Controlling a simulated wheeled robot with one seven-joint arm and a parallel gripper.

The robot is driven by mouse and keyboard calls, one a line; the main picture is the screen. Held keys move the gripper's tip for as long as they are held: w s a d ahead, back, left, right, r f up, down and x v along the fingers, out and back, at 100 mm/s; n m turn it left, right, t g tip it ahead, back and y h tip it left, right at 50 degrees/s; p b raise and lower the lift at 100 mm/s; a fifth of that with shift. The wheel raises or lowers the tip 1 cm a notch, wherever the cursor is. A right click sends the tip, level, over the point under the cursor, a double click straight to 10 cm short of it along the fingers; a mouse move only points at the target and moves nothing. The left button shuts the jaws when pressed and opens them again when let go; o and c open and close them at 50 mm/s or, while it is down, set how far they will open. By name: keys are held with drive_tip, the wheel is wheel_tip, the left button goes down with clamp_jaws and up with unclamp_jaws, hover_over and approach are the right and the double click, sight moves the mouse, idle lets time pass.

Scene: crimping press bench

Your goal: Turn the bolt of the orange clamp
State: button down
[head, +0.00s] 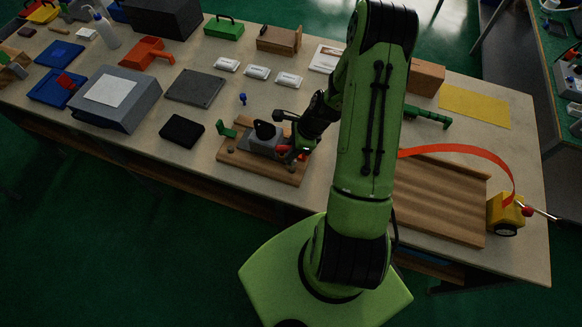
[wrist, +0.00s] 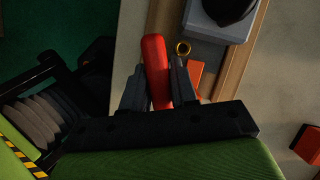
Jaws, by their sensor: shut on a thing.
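My gripper (wrist: 158,88) is shut on a long red handle (wrist: 154,60), with one dark finger on either side of it. The handle's far end sticks out beyond the fingertips. In the head view, my gripper is at the right end of this wooden board (head: 262,172), beside a grey device with a black top (head: 265,137). I cannot tell whether the orange part is the clamp, and no bolt is clearly visible.
An orange tool (head: 147,53) lies far back left. A dark plate (head: 195,88), a black box (head: 181,131) and a small blue piece (head: 242,98) lie left of the board. A grooved wooden tray (head: 440,200) and a yellow cart (head: 506,212) stand right of my arm.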

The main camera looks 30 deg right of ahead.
drive_tip(key=m, duration=0.3)
drive_tip(key=m+t+h, duration=0.1)
drive_tip(key=shift+s, duration=0.25)
drive_tip(key=shift+f, duration=0.1)
drive_tip(key=shift+s+f+b, duration=0.15)
drive_tip(key=shift+f+b, duration=0.15)
drive_tip(key=shift+b, duration=0.15)
drive_tip(key=shift+s+f, duration=0.1)
drive_tip(key=shift+f, duration=0.15)
drive_tip(key=shift+r, duration=0.1)
drive_tip(key=shift+w+r+p, duration=0.3)
drive_tip(key=shift+r+p, duration=0.1)
drive_tip(key=shift+r, duration=0.15)
